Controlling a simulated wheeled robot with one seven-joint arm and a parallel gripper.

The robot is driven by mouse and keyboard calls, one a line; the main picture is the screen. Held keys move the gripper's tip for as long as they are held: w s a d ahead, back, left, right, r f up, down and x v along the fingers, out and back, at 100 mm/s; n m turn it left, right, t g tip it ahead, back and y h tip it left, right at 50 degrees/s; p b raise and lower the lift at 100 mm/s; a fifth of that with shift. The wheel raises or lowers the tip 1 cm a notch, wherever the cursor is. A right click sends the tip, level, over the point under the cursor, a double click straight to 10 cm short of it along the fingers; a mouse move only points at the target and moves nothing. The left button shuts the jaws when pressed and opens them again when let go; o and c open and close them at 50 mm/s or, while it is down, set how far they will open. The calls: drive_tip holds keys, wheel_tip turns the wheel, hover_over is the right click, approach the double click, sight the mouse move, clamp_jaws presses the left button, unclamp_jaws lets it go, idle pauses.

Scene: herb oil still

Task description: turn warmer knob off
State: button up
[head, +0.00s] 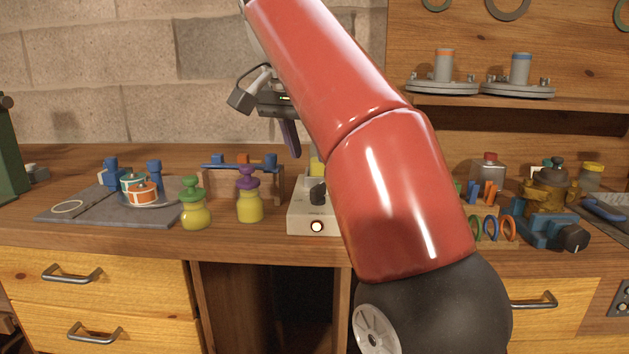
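The warmer (308,220) is a small whitish box on the wooden bench, partly hidden behind my red arm. A dark knob (318,193) stands on it, and a round light (316,226) on its front face glows. Something yellow shows behind the knob; most of it is hidden by my arm. My gripper (289,140) is above and slightly left of the warmer, apart from the knob. Only part of it shows beside the arm, with a dark purplish finger pointing down. I cannot tell its opening, and I see nothing held in it.
Yellow bottles with a green stopper (194,212) and a purple stopper (249,198) stand left of the warmer. A grey mat (100,209) with small tins lies farther left. Colored rings (491,229) and a blue clamp-like tool (556,232) are at right.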

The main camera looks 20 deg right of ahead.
sight(317, 186)
drive_tip(key=shift+x, duration=3.85)
clamp_jaws()
